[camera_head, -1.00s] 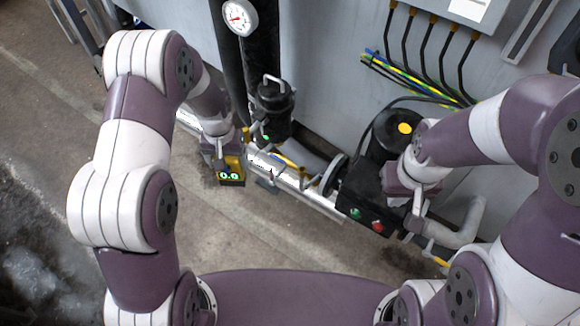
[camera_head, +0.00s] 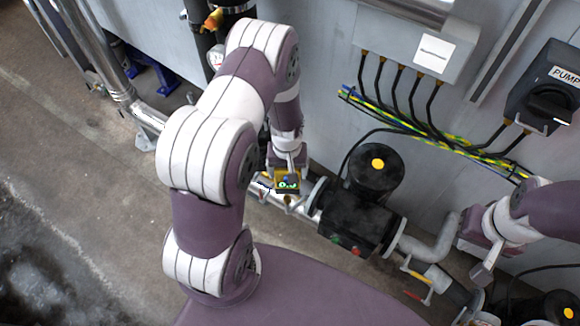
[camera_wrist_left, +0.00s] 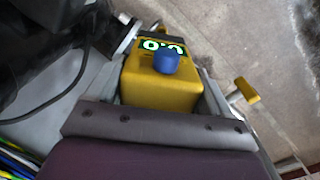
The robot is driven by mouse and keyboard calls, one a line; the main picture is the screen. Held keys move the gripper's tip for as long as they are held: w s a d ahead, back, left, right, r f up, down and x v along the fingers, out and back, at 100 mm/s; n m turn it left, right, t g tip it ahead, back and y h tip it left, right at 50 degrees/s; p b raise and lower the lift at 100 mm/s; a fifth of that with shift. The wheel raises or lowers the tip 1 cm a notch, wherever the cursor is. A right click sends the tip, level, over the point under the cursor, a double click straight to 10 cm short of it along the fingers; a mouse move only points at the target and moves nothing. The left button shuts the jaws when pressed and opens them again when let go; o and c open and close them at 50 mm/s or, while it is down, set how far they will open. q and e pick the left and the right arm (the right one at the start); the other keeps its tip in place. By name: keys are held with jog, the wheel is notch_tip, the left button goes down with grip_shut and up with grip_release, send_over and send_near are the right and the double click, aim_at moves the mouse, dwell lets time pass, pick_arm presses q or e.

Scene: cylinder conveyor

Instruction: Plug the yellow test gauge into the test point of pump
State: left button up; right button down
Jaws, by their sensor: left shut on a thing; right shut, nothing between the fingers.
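The yellow test gauge (camera_head: 288,183) has a lit green display and, in the left wrist view (camera_wrist_left: 165,85), a blue knob. My left gripper (camera_head: 287,166) is shut on it, with a finger on each side of its body in the left wrist view. The gauge is in the air over the pipe, left of the pump (camera_head: 350,215), a dark block with a motor bearing a yellow disc. I cannot make out the test point. My right gripper (camera_head: 482,270) is shut and empty, right of the pump, apart from it.
A silver pipe (camera_head: 308,208) runs into the pump's left side; a grey elbow pipe (camera_head: 430,248) leaves its right. A grey box (camera_head: 415,50) with cables and a PUMP switch (camera_head: 545,95) are on the wall. A yellow handle (camera_wrist_left: 246,89) is beside the left gripper.

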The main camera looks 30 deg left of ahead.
aim_at(287, 187)
pick_arm(q)
jog(key=shift+s+a, duration=0.2)
jog(key=shift+a, duration=0.05)
jog(key=shift+w+d+f+b, duration=0.1)
jog(key=shift+d+f+b, duration=0.05)
jog(key=shift+f+b, duration=0.2)
notch_tip(287, 187, down, 4)
jog(key=b, duration=0.3)
jog(key=shift+f+b, duration=0.4)
jog(key=shift+f, duration=0.15)
dwell(0.8)
jog(key=shift+f+b, duration=1.15)
jog(key=shift+f, duration=0.6)
jog(key=o, duration=1.1)
jog(key=shift+r, duration=0.2)
